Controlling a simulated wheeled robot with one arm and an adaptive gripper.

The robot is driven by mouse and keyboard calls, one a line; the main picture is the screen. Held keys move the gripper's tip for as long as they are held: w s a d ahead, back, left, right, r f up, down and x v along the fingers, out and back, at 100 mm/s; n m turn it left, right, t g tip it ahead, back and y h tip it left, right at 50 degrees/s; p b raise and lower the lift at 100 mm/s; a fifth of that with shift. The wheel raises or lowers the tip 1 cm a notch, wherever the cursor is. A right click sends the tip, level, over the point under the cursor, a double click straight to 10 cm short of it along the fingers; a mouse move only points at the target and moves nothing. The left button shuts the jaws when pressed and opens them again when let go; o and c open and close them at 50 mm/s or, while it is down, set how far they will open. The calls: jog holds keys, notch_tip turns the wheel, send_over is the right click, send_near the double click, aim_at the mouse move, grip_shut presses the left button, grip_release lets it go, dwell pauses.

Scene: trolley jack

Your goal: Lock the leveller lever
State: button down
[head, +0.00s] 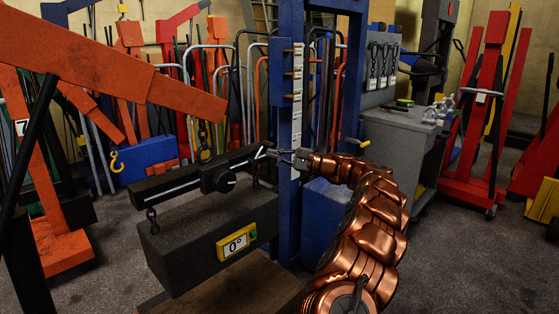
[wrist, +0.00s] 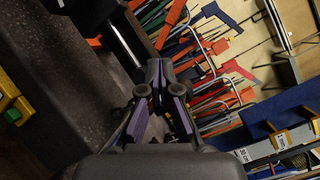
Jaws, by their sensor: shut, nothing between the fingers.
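I cannot clearly make out a separate lever; a thin pale piece (head: 262,152) shows at the bar's right end, close to my gripper. My gripper (head: 279,154) is shut and empty there, pointing left; whether it touches the bar is unclear. In the wrist view its fingertips (wrist: 160,68) are together, beside a dark bar (wrist: 126,38).
A yellow display (head: 236,243) on the block reads 0°. A blue post (head: 290,90) with a scale stands behind my gripper. An orange crane arm (head: 120,70) reaches in from the left. A grey cabinet (head: 405,140) and red jacks stand right; floor at lower right is clear.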

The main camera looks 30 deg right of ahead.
jog(key=s+d+f+m+t+h+b, duration=0.1)
jog(key=d+f, duration=0.1)
jog(key=d, duration=0.4)
jog(key=s+d+f+m+t+h+b, duration=0.1)
jog(key=d+f+t+h, duration=0.1)
jog(key=d, duration=0.5)
jog(key=shift+s+f+m, duration=0.2)
jog(key=shift+f+m, duration=0.2)
jog(key=shift+f, duration=0.2)
jog(key=w+a+r+b, duration=0.1)
jog(key=w+a+r, duration=0.2)
jog(key=w+a, duration=0.4)
jog(key=shift+w+a+r, duration=0.25)
jog(key=shift+w, duration=0.4)
